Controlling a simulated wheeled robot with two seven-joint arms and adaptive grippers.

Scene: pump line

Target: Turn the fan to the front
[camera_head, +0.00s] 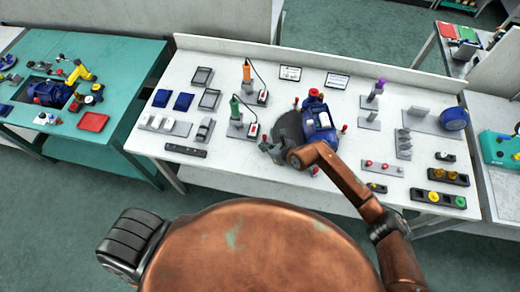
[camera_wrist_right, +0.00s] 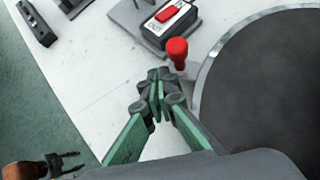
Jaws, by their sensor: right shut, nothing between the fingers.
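A blue motor (camera_head: 322,135) with a red part (camera_head: 314,93) at its far end stands on a dark round turntable (camera_head: 287,130), which also shows in the right wrist view (camera_wrist_right: 275,85). I cannot tell for certain which part is the fan. Red knobs stand around the disc; one knob (camera_wrist_right: 177,50) is just beyond my right fingertips. My right gripper (camera_head: 268,148) is shut and empty at the disc's near left edge, and its fingertips show in the wrist view (camera_wrist_right: 160,92). My left gripper (camera_wrist_right: 66,161) shows small at the wrist view's lower left, its fingers apart.
An orange-handled tool (camera_head: 247,72) and a green-handled tool (camera_head: 235,108) stand on bases left of the disc. A purple-topped post (camera_head: 378,88) is at right. A blue wheel (camera_head: 454,118) lies farther right. Small trays and blocks fill the left side.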

